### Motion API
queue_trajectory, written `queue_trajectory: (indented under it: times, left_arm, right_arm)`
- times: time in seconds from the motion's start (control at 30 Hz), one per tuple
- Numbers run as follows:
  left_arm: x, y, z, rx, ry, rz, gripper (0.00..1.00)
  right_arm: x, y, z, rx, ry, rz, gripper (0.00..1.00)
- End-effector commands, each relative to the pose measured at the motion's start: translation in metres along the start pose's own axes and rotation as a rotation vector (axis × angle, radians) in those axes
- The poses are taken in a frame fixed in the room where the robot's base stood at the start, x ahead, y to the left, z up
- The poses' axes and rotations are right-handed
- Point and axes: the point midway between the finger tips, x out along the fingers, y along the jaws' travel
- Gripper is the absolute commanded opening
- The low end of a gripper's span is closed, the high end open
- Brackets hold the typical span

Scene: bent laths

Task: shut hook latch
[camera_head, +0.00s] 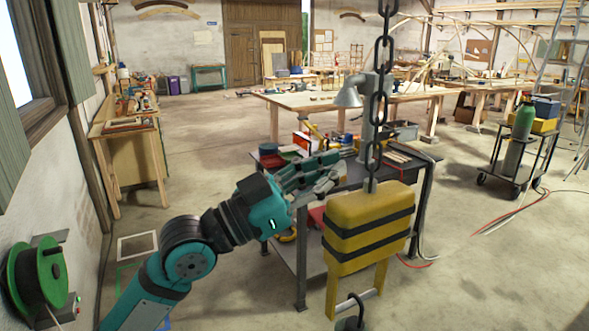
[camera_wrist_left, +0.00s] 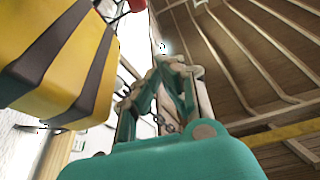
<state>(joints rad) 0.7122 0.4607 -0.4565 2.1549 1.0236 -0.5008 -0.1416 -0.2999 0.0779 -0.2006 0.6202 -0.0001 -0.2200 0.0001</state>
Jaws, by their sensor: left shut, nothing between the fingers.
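A yellow block with two black bands (camera_head: 368,228) hangs from a dark chain (camera_head: 377,95). It also fills the upper left of the left wrist view (camera_wrist_left: 100,75). A dark hook (camera_head: 356,305) shows below the block's lower crossbar at the bottom edge of the head view. Its lower part is cut off, and I cannot make out its latch. My teal left gripper (camera_head: 334,170) is shut and empty, up and left of the yellow block and well above the hook. Its closed fingers show in the left wrist view (camera_wrist_left: 175,68). My right gripper is not in view.
A dark workbench (camera_head: 430,160) with a grey lamp-like stand (camera_head: 372,115) and tools stands behind the block. A green cable reel (camera_head: 38,280) is at the lower left. A cart with a green cylinder (camera_head: 518,140) stands at the right. Floor right of the block is mostly clear.

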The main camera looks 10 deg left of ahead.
Motion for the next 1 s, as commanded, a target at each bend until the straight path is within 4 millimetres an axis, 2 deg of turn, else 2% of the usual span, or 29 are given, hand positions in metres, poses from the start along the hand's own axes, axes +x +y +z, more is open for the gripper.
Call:
queue_trajectory:
  times: [0.03, 0.1, 0.3, 0.77, 1.0]
  left_arm:
    - [0.006, 0.0, 0.003, -0.004, -0.004, 0.0, 0.0]
    - [-0.002, 0.0, 0.018, -0.003, -0.007, -0.001, 0.0]
    - [-0.009, 0.0, 0.035, 0.0, -0.001, 0.0, 0.0]
    - [-0.01, 0.0, 0.039, -0.004, 0.0, -0.001, 0.0]
    - [-0.005, -0.009, 0.043, -0.1, 0.002, -0.035, 0.0]
  right_arm:
    - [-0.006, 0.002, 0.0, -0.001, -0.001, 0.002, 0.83]
    - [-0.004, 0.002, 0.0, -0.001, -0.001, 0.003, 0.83]
    - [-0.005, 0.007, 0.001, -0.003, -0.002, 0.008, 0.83]
    - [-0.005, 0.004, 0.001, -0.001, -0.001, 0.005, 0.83]
    - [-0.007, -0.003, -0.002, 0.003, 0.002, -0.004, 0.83]
